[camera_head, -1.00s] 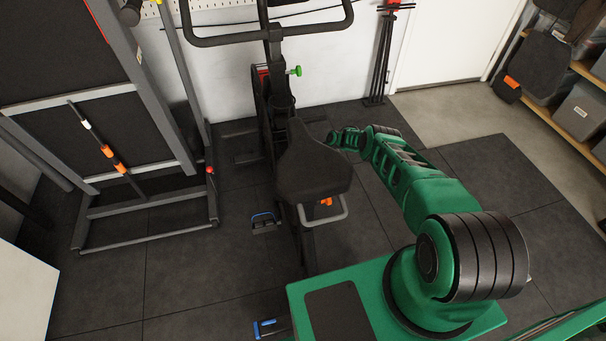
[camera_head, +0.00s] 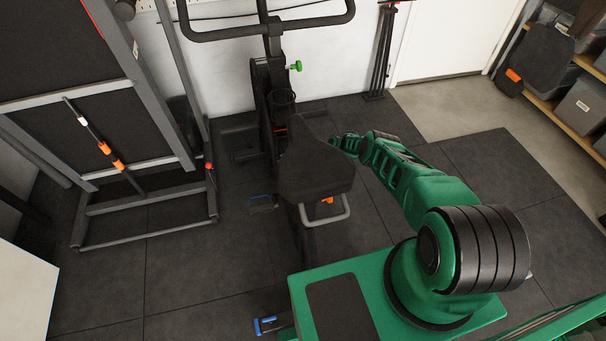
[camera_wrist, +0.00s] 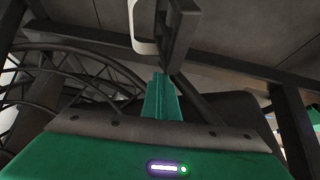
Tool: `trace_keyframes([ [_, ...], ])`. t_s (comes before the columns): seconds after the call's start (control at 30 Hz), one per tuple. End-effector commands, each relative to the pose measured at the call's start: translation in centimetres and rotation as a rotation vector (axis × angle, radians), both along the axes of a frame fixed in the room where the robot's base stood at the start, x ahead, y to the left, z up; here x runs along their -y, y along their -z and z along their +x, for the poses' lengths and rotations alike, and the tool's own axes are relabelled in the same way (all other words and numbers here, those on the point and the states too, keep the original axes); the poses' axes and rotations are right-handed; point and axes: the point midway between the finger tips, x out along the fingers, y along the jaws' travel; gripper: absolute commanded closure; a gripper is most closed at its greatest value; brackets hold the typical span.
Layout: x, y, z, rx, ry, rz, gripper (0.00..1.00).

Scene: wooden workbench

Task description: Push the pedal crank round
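A black exercise bike stands mid-view, its seat (camera_head: 315,165) hiding much of the crank. The left-hand pedal (camera_head: 262,203), with a blue strap, shows beside the frame. My green arm reaches past the right of the seat, and the gripper end is mostly hidden behind it in the head view. In the wrist view, my gripper (camera_wrist: 160,98) has its green fingers together, with nothing seen between them. A dark bar (camera_wrist: 180,38) with a pale loop (camera_wrist: 143,28), probably the near pedal and its strap, is just beyond the fingertips. I cannot tell whether they touch.
The handlebar (camera_head: 265,30) rises at the back. A grey folded frame (camera_head: 148,215) stands on the left. Shelves (camera_head: 560,100) with bins are at the right. The dark floor mat (camera_head: 490,180) right of my arm is clear.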

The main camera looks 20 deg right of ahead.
Motion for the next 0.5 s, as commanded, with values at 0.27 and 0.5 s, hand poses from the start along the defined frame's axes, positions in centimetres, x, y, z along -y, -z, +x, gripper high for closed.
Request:
trace_keyframes([
  [0.27, -0.3, 1.6, -1.0, -0.002, -0.001, 0.001, 1.00],
  [0.5, -0.2, 2.2, -1.5, 0.000, 0.000, -0.001, 1.00],
])
